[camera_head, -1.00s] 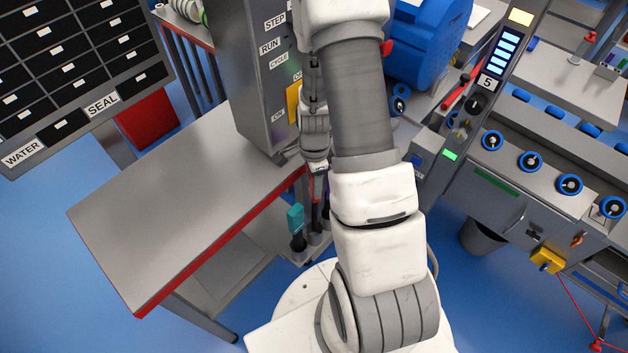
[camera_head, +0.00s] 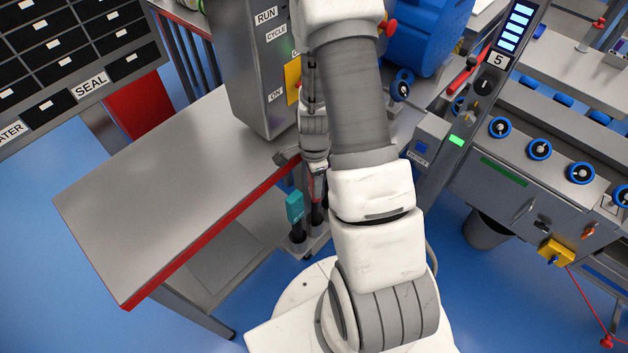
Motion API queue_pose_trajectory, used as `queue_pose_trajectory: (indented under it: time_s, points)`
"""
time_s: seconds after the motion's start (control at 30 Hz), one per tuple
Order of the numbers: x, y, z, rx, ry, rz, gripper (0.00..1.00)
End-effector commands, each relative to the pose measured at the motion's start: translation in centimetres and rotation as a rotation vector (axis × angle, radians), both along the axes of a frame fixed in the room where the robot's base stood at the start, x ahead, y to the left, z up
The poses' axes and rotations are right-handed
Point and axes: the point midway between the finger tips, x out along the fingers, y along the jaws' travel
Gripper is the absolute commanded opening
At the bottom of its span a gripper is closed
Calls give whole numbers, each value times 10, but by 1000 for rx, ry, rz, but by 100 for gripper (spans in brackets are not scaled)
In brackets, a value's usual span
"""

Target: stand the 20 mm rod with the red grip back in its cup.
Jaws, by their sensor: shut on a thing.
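My gripper (camera_head: 317,182) points down just left of my arm links, small in view and partly covered by them. It is shut on a dark rod (camera_head: 316,212) with a reddish grip, which hangs roughly upright over the cup holder. The rod's lower end is at the cups, but I cannot tell whether it is inside one. The cup holder (camera_head: 304,250) stands low beside the table's red edge. A teal-gripped rod (camera_head: 294,206) stands in its left cup. My arm hides the holder's right part.
A grey table (camera_head: 170,195) with a red edge lies left of the gripper, its top clear. A grey control cabinet (camera_head: 262,95) stands behind. A machine with blue-ringed knobs (camera_head: 540,150) is at right, with a dark bin (camera_head: 487,230) below.

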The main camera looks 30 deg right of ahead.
Motion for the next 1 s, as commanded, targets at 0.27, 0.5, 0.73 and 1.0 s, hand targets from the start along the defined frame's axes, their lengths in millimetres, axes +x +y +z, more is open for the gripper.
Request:
queue_pose_trajectory:
  time_s: [0.27, 0.5, 0.73, 1.0]
  points:
    - [0, 0, 0, 0, -1, 0, 62]
    - [0, 0, 0, 0, 0, -1, 90]
    - [0, 0, 1, 0, 0, -1, 90]
    - [1, 0, 32, -1, -5, -1, 90]
